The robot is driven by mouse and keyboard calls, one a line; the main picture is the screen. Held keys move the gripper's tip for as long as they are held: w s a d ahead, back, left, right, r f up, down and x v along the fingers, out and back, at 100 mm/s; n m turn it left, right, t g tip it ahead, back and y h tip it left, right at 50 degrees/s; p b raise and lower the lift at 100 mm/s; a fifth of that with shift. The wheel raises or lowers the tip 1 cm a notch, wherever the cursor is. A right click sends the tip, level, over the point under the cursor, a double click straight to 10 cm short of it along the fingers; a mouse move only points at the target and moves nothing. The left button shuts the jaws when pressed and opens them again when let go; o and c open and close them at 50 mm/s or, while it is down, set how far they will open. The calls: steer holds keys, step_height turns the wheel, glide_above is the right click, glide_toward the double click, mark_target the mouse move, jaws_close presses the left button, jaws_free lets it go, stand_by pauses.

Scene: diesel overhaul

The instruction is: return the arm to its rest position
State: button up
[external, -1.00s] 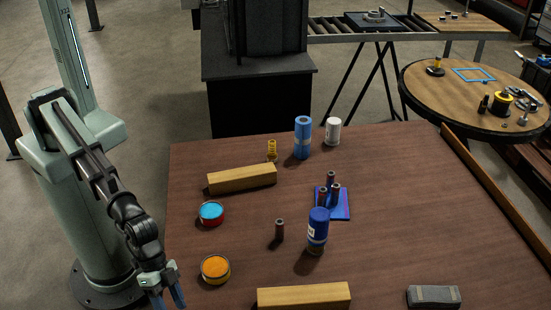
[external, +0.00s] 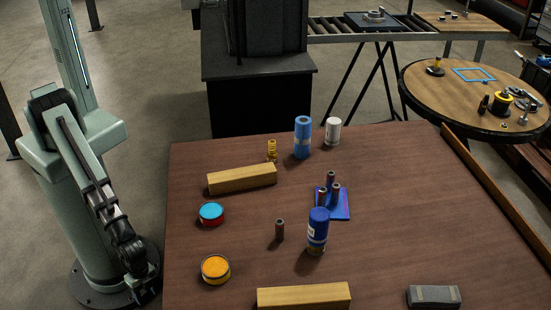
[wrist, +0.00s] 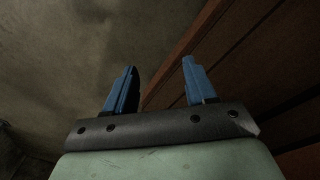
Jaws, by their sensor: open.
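My gripper (wrist: 158,85) shows in the wrist view with its two blue fingers spread apart and nothing between them. The wrist view looks past the fingers at the grey floor and the brown table's edge. In the external view my arm is folded down close to its base, left of the brown table (external: 380,240). The end of my arm is low beside the table's left edge; the fingers are hard to make out there.
On the table, an orange-topped tin (external: 215,268) and a blue-topped tin (external: 211,212) stand nearest my arm. Wooden blocks (external: 242,179) (external: 303,296), a blue spray can (external: 317,232), a dark cylinder (external: 279,230) and a blue pad with several cylinders (external: 345,207) stand farther right.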

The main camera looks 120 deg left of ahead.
steer(key=s+a+f+g, duration=0.2)
steer(key=s+a, duration=0.2)
steer(key=s, duration=0.5)
steer(key=s+a+f+g, duration=0.2)
steer(key=s+a+f, duration=0.1)
steer(key=s, duration=0.7)
steer(key=s+a+f+g+y, duration=0.1)
steer(key=s+a+f+g, duration=0.2)
steer(key=s, duration=0.7)
steer(key=shift+s+a+f+n, duration=0.2)
steer(key=shift+a+n, duration=0.2)
steer(key=shift+a, duration=0.5)
